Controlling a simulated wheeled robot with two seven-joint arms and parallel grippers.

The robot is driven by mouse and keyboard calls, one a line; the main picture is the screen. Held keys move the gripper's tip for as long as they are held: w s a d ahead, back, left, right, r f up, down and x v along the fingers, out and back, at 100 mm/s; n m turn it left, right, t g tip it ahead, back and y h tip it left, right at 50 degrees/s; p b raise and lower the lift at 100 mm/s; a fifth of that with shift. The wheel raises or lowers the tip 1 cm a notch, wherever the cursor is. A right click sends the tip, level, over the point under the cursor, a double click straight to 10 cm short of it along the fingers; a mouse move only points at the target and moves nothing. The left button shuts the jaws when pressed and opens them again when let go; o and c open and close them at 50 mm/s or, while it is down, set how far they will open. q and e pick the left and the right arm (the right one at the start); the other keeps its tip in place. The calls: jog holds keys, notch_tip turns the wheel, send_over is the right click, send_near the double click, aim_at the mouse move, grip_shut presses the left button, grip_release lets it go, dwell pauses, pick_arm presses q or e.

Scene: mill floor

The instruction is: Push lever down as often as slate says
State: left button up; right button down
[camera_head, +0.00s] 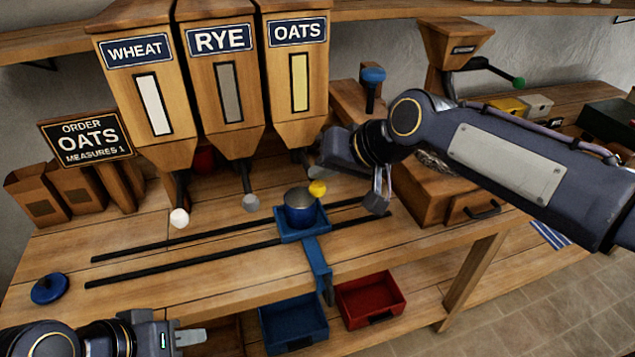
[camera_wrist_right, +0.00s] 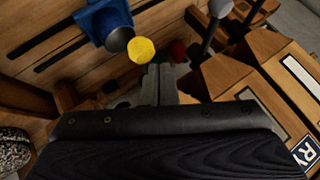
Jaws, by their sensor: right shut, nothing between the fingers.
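The slate (camera_head: 85,137) reads "ORDER OATS MEASURES 1". The OATS hopper (camera_head: 299,75) has a lever with a yellow knob (camera_head: 317,187), which also shows in the right wrist view (camera_wrist_right: 141,50). My right gripper (camera_head: 318,172) is shut and empty, close to the yellow knob; in the wrist view its fingertips (camera_wrist_right: 160,72) are beside the knob, and I cannot tell whether they touch it. A blue cup (camera_head: 301,208) stands on a blue carriage (camera_head: 318,262) below the OATS hopper. My left gripper (camera_head: 195,338) is low at the left; its finger gap is unclear.
The WHEAT hopper (camera_head: 143,85) has a white knob (camera_head: 179,218); the RYE hopper (camera_head: 221,75) has a grey knob (camera_head: 251,203). Dark rails (camera_head: 180,269) run along the bench. A blue lid (camera_head: 50,289) lies at left. Blue (camera_head: 293,322) and red (camera_head: 370,298) bins sit below.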

aim_at(324, 191)
jog(key=shift+f+b, duration=2.1)
jog(key=shift+f, duration=0.5)
dwell(2.0)
jog(key=shift+r, duration=0.15)
dwell(0.4)
jog(key=shift+r+p, duration=2.55)
jog(key=shift+r, duration=0.35)
notch_tip(324, 191, up, 5)
jog(key=p, duration=0.4)
